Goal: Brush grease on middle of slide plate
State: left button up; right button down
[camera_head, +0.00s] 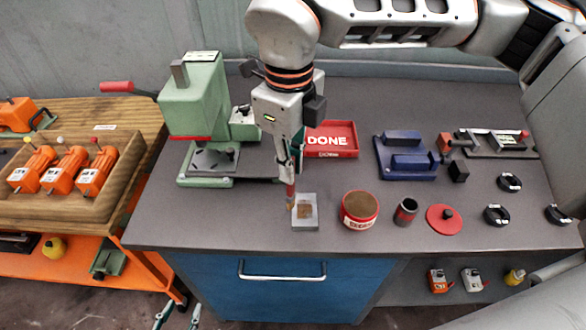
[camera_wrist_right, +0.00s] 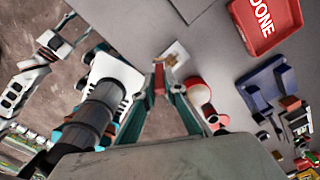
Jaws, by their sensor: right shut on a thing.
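The slide plate (camera_head: 312,221) is a small light grey block lying flat near the bench's front edge. A brown patch shows on its middle. My right gripper (camera_head: 297,165) is shut on a brush (camera_head: 290,192), held upright with its brown tip at the plate's left side. I cannot tell whether the tip touches the plate. The wrist view shows the brush (camera_wrist_right: 159,76) between the fingers and the plate (camera_wrist_right: 181,48) beyond. The grease can (camera_head: 360,221), red with a brown top, stands open right of the plate. My left gripper (camera_head: 179,315) is low at the front, fingertips apart, empty.
A green press (camera_head: 195,105) stands behind left. A red DONE tray (camera_head: 335,153) is behind the plate. A dark cup (camera_head: 405,211), red lid (camera_head: 440,220), blue fixture (camera_head: 385,160) and black rings (camera_head: 497,215) are to the right. A wooden tray (camera_head: 120,150) holds orange parts.

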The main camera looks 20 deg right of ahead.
jog(key=shift+r, duration=0.6)
jog(key=shift+r+p, duration=0.35)
jog(key=shift+a+r+p, duration=0.1)
jog(key=shift+r+p, duration=0.25)
jog(key=shift+r, duration=0.4)
jog(key=shift+r+p, duration=0.45)
jog(key=shift+r, duration=0.5)
pick_arm(q)
jog(key=r, duration=0.1)
jog(key=d+r, duration=0.1)
jog(key=shift+w+d+r, duration=0.1)
jog(key=shift+w+r, duration=0.15)
jog(key=shift+r, duration=0.1)
jog(key=shift+f, duration=0.1)
